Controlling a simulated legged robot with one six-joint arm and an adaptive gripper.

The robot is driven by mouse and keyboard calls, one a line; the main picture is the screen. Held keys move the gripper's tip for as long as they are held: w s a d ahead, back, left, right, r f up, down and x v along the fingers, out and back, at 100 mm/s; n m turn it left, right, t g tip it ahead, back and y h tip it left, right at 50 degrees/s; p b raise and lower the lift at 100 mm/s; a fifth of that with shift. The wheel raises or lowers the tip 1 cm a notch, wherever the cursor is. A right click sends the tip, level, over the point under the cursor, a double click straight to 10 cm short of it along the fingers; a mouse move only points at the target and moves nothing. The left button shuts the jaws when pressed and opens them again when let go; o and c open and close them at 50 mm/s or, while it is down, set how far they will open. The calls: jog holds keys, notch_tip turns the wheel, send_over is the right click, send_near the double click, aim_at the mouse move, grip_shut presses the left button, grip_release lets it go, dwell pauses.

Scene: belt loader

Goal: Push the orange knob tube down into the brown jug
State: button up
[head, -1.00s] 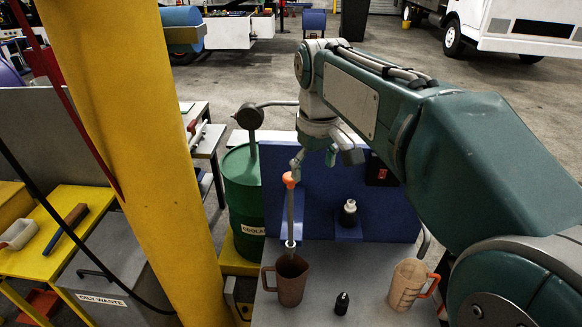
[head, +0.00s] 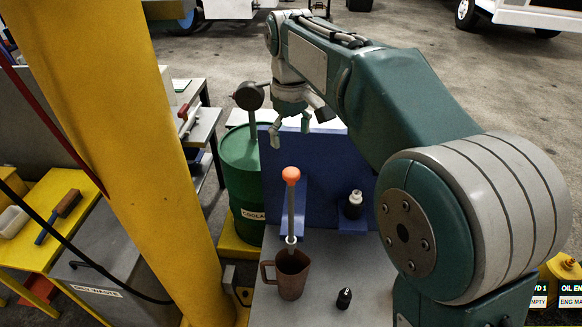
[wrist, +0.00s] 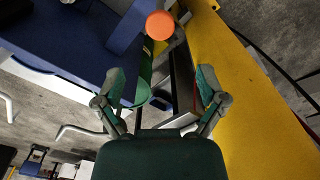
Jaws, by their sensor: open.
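The orange knob (head: 291,175) tops an upright grey tube (head: 291,212) in the head view. The tube's lower end, with a pale ring, is at the mouth of the brown jug (head: 292,278); how deep it reaches is hidden. The jug stands on the grey bench top, its handle to the left. My gripper (head: 290,130) is open and empty, above the knob and apart from it. In the wrist view the knob (wrist: 160,25) shows at top centre, beyond my spread fingertips (wrist: 164,80). The jug cannot be made out there.
A small black bottle (head: 344,299) stands right of the jug. A white-capped dark bottle (head: 354,205) stands on a blue ledge behind. A blue panel (head: 330,165) backs the bench. A green drum (head: 243,180) and yellow post (head: 130,140) are left.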

aim_at(291, 172)
notch_tip(291, 172, down, 10)
jog(key=shift+r, duration=0.2)
jog(key=shift+c, duration=0.4)
grip_shut()
